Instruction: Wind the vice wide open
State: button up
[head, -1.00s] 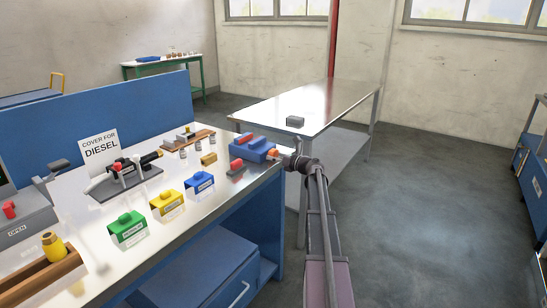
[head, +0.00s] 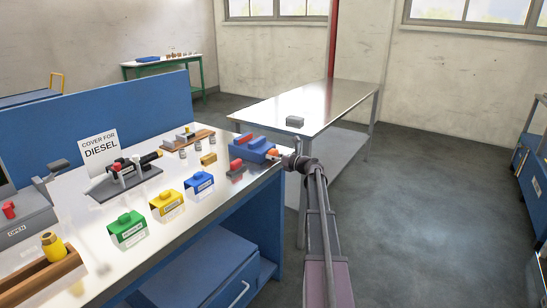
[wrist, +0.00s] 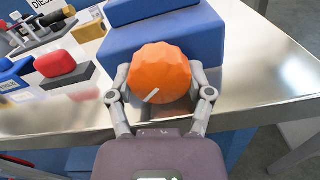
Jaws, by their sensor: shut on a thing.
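The blue vice (head: 257,150) sits at the right end of the workbench, near its front corner. Its blue body also shows in the wrist view (wrist: 175,45). An orange faceted knob (wrist: 160,74) with a white mark low on its left side faces me at the vice's end. My gripper (wrist: 161,92) has a finger on each side of the knob and is shut on it. In the head view my gripper (head: 290,160) reaches the vice from the right and hides most of the knob. The opening between the vice jaws cannot be made out.
A red-topped grey block (wrist: 66,68) stands left of the vice on the bench (head: 222,190). Blue (head: 199,183), yellow (head: 167,205) and green (head: 129,228) covers stand along the front. A bare-topped metal table (head: 330,100) holds a small grey block behind.

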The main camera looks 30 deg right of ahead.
jog(key=shift+w+n, duration=0.1)
jog(key=shift+n, duration=0.2)
jog(key=shift+d+n, duration=0.15)
jog(key=shift+n, duration=2.35)
jog(key=o, duration=1.1)
jog(key=shift+w, duration=0.1)
jog(key=shift+o, duration=0.2)
jog(key=v, duration=1.2)
